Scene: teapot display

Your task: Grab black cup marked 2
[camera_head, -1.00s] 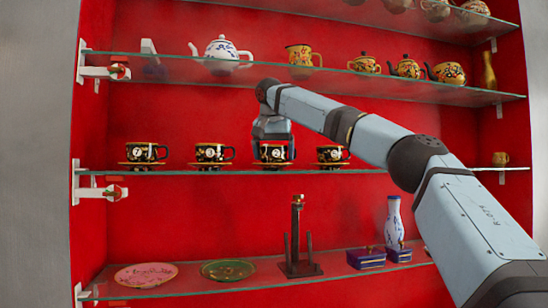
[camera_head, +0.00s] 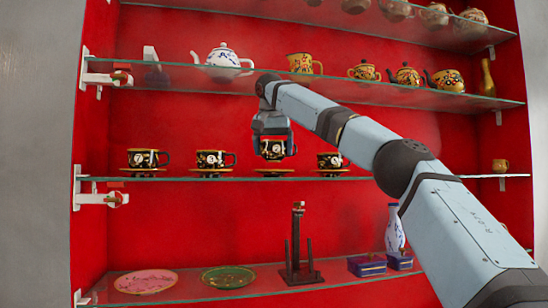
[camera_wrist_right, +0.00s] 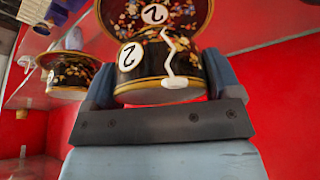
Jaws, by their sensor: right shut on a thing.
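The black cup with gold trim (camera_head: 274,151) is in my right gripper (camera_head: 272,140), held upright above its saucer (camera_head: 273,171) on the middle shelf, with a gap between. In the right wrist view the cup (camera_wrist_right: 150,88) sits between both fingers of the gripper (camera_wrist_right: 157,88), with a white round mark "2" on its side and a pale, jagged handle. A patterned saucer (camera_wrist_right: 185,12), also marked "2", shows beyond it. My left gripper is not in view.
Similar black cups stand on saucers at both sides: two to the left (camera_head: 145,158) (camera_head: 211,159) and one close on the right (camera_head: 328,161). A glass shelf with teapots (camera_head: 222,57) is above. Below are plates (camera_head: 145,282), a dark stand and boxes.

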